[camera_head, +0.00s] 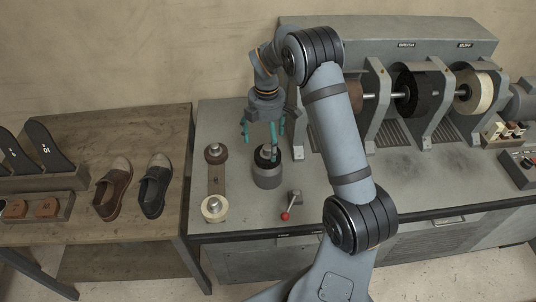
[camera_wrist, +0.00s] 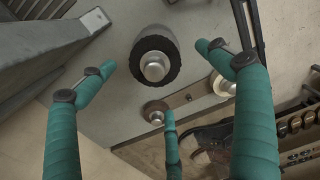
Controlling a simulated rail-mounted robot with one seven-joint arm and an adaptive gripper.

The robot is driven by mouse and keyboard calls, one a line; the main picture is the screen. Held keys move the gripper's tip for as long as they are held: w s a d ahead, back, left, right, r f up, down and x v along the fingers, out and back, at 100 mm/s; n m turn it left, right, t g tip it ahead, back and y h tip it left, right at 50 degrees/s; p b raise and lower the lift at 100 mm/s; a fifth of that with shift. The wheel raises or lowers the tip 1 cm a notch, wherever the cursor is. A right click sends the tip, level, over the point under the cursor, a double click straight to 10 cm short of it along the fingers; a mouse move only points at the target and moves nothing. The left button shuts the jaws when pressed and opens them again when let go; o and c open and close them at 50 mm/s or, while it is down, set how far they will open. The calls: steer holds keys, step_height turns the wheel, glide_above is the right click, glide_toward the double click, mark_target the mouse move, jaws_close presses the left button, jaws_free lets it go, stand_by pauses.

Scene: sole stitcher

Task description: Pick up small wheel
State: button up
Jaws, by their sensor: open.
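Three small wheels show on the grey bench, and I cannot tell which one the task names. A black wheel with a metal hub (camera_head: 262,156) sits on a grey round stand; it is large in the wrist view (camera_wrist: 153,66). A brown wheel (camera_head: 215,152) and a cream wheel (camera_head: 214,208) sit at the two ends of a flat bar; the wrist view shows the brown one (camera_wrist: 154,112) and the cream one (camera_wrist: 222,86). My gripper (camera_head: 265,137) points down over the black wheel. Its three teal fingers are spread and empty, as the wrist view shows (camera_wrist: 158,76).
A red-knobbed lever (camera_head: 287,207) stands right of the bar. The machine with large brush wheels (camera_head: 416,92) fills the bench's right and back. A wooden table (camera_head: 85,125) at left holds shoes (camera_head: 153,185) and black soles (camera_head: 46,145). The bench front is clear.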

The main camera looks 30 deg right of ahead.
mark_target(269, 146)
steer(key=f, duration=0.1)
steer(key=f+p, duration=0.1)
steer(key=d+f+p, duration=0.1)
steer(key=f, duration=0.1)
steer(key=shift+w, duration=0.25)
steer(key=shift+a+f, duration=0.1)
steer(key=shift+f, duration=0.45)
steer(key=c, duration=0.3)
steer(key=c, duration=1.1)
